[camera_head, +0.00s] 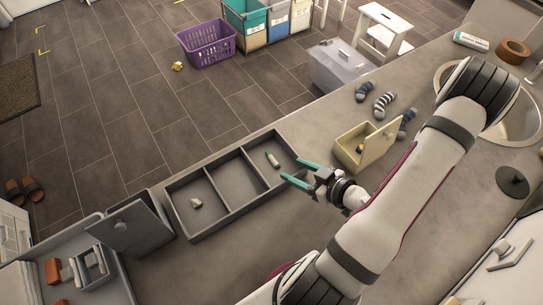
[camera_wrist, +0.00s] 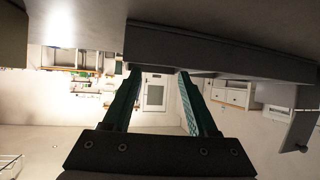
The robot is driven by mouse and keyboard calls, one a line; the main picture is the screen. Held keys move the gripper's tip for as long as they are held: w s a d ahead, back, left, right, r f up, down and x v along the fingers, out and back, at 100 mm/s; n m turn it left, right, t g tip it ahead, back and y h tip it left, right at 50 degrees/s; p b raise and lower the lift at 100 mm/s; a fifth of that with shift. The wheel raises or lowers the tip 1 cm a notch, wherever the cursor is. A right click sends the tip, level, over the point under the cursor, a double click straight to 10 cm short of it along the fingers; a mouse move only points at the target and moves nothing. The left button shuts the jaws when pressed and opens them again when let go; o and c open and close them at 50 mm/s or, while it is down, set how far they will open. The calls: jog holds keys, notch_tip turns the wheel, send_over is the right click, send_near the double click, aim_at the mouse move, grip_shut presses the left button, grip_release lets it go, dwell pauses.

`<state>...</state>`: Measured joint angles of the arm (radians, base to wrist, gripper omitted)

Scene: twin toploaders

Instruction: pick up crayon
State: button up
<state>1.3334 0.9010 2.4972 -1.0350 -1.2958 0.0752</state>
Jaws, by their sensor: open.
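My gripper (camera_head: 291,170) is open and empty, with two teal fingers, at the right end of a grey three-compartment tray (camera_head: 214,168). A small whitish object (camera_head: 196,203) lies in the left compartment. The middle compartment looks empty.
A cream box (camera_head: 350,158) with a raised lid stands right of the gripper, with something small blue and yellow inside. Socks (camera_head: 384,103) lie behind it. A grey bin with an open lid (camera_head: 133,231) stands at left. The counter in front of the tray is clear.

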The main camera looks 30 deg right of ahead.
aim_at(274, 161)
jog(key=x, duration=0.7)
jog(key=shift+w+f, duration=0.1)
jog(key=shift+w, duration=0.1)
grip_shut()
